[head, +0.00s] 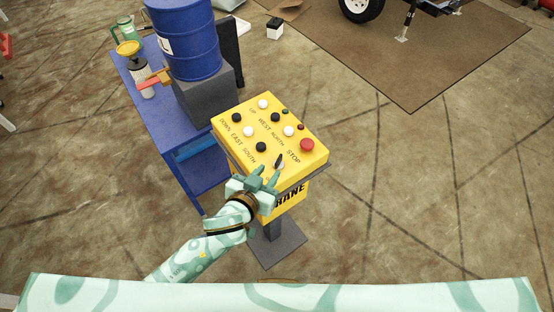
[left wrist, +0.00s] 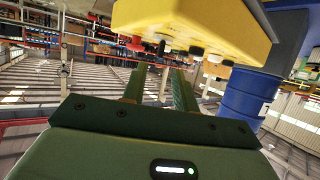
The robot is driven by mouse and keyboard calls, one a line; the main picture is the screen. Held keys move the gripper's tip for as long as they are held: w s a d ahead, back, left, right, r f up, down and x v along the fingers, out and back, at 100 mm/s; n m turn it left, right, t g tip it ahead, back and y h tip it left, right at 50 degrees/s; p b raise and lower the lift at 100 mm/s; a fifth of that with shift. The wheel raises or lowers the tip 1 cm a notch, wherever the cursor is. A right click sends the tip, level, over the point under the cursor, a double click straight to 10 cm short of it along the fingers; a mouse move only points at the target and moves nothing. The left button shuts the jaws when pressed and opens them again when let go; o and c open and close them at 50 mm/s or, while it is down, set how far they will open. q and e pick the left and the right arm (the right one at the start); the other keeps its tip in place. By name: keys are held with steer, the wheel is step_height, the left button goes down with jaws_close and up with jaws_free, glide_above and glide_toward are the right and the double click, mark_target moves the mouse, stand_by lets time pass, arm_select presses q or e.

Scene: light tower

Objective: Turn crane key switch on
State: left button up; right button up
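The yellow crane control box (head: 252,110) stands on a grey post, its sloped top carrying black and white buttons and a red stop button (head: 307,146). The key switch (head: 279,160) is a small black upright piece on a pale round base near the box's front edge. My left gripper (head: 266,173) is at that front edge, just left of the key switch. Its two fingers are apart, with nothing visible between them in the left wrist view (left wrist: 159,82). My right gripper is not in view.
A blue table (head: 160,112) stands behind and left of the box. It carries a blue drum (head: 185,42) on a grey block, and a white bottle with a yellow top (head: 130,50). The floor to the right of the box is clear, up to a brown mat (head: 420,75).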

mark_target(277, 163)
arm_select(q)
steer(key=b+x, duration=0.1)
steer(key=x, duration=0.6)
steer(key=shift+w, duration=0.1)
jaws_close()
